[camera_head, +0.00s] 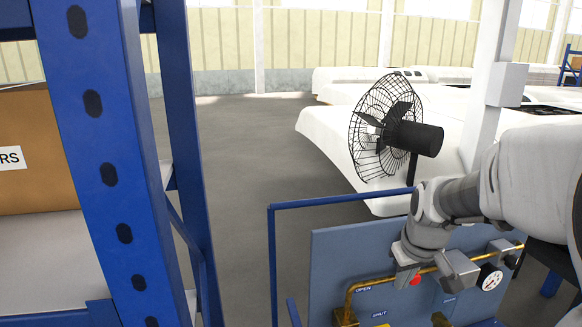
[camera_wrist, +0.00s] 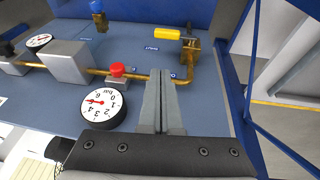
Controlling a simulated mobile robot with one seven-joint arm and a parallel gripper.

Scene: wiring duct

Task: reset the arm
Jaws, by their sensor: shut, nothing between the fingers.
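My arm (camera_head: 500,180) reaches in from the right in the head view. My gripper (camera_head: 403,284) is in front of the blue-grey panel (camera_head: 335,250), just left of a red knob (camera_head: 415,280). In the wrist view my gripper (camera_wrist: 161,74) has its two grey fingers side by side, shut and empty. The fingertips are close to the brass pipe (camera_wrist: 135,73). The red knob (camera_wrist: 117,70) and a white-faced gauge (camera_wrist: 103,105) are left of the fingers. I cannot tell if the fingers touch the pipe.
The panel carries a yellow handle (camera_wrist: 167,33), a blue valve (camera_wrist: 98,8) and a grey block (camera_wrist: 68,60). A blue rail (camera_head: 340,200) frames the panel. A blue rack (camera_head: 105,150) with a cardboard box (camera_head: 25,150) stands left. A black fan (camera_head: 385,130) stands behind. Floor between is clear.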

